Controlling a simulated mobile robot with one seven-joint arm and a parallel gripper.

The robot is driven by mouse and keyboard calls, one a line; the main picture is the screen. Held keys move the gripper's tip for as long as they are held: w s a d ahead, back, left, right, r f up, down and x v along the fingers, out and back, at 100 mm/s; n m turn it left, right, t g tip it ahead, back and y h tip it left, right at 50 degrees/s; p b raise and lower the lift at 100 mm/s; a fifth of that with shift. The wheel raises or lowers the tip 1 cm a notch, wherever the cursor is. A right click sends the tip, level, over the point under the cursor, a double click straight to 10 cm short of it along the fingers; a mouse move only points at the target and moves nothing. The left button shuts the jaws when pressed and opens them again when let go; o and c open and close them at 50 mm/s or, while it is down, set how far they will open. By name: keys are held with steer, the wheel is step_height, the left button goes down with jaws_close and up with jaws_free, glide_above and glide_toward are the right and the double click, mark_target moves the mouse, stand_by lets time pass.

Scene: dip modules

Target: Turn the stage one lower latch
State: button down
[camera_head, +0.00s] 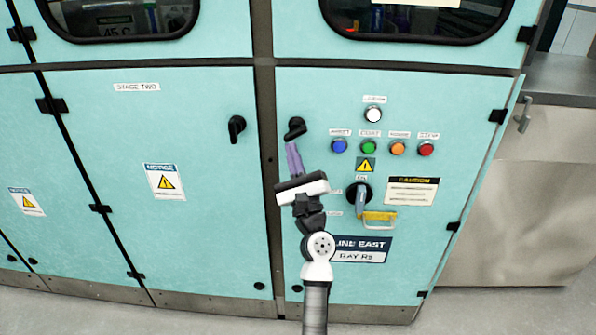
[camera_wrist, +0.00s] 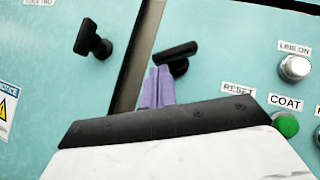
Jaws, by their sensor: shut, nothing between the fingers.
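Two black latches flank the vertical post between the doors. The right latch (camera_head: 295,128) is on the panel with the buttons; its handle slants up to the right in the wrist view (camera_wrist: 172,55). The left latch (camera_head: 237,128) is on the door marked STAGE TWO; it also shows in the wrist view (camera_wrist: 93,38). No STAGE ONE label is readable, so I cannot tell which latch bears that name. My gripper (camera_head: 291,146) has its purple fingers shut and empty, with the tips just below the right latch. In the wrist view the tips (camera_wrist: 158,72) overlap its lower end; contact is unclear.
Right of the latch are a white button (camera_head: 373,115) and a row of coloured buttons (camera_head: 369,146). A rotary switch (camera_head: 358,196) and a yellow handle (camera_head: 379,216) sit lower, close to my wrist. A grey counter (camera_head: 560,80) stands at the right.

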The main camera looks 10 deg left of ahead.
steer(key=shift+s+a+r+m+t+h+b, duration=0.1)
steer(key=shift+a+r+m+t+h+b, duration=0.1)
steer(key=shift+a+m+h+b, duration=0.2)
steer(key=shift+s+a+r+m+t+h+b, duration=0.1)
steer(key=shift+a+r+m+t+h+b, duration=0.15)
steer(key=shift+a, duration=0.3)
stand_by(0.4)
